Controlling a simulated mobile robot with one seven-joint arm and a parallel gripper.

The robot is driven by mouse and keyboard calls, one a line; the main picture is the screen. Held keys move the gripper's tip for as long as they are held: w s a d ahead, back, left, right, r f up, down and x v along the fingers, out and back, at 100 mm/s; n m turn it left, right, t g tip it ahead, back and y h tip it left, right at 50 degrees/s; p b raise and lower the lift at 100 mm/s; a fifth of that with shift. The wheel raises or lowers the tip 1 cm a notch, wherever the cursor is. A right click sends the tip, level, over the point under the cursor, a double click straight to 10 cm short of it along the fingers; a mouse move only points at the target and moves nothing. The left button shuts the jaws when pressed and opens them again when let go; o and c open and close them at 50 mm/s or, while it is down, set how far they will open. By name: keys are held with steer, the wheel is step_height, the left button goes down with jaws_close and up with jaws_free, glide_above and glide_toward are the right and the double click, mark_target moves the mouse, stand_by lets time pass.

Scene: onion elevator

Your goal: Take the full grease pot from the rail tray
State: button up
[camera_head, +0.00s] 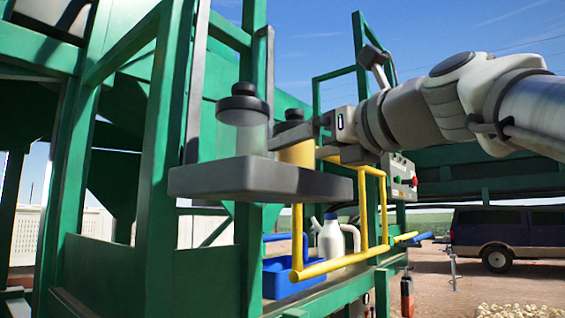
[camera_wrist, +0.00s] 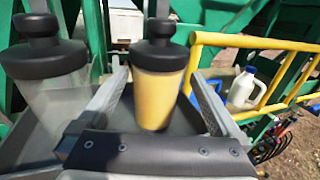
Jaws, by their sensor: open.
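The rail tray (camera_head: 246,179) is a dark grey tray fixed by the green frame. The full grease pot (camera_head: 298,152), yellow inside with a black lid, stands upright on it; it also shows in the wrist view (camera_wrist: 158,95). A second pot (camera_head: 243,130), clear grey with a black lid, stands to its left on the tray, and it fills the left of the wrist view (camera_wrist: 55,95). My gripper (camera_head: 300,135) is open, with its fingers on either side of the yellow pot in the wrist view. Whether a finger touches the pot is unclear.
A yellow handrail (camera_head: 326,266) runs right of the tray. Below stand a blue crate (camera_head: 280,277) and a white jug (camera_head: 331,240). Green posts (camera_head: 160,170) rise behind and left. The clear pot stands close to my left finger.

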mark_target(284, 153)
steer(key=shift+p+x, duration=0.7)
steer(key=shift+x, duration=1.95)
steer(key=shift+s+a, duration=0.1)
steer(key=shift+a, duration=0.05)
steer(key=c, duration=1.5)
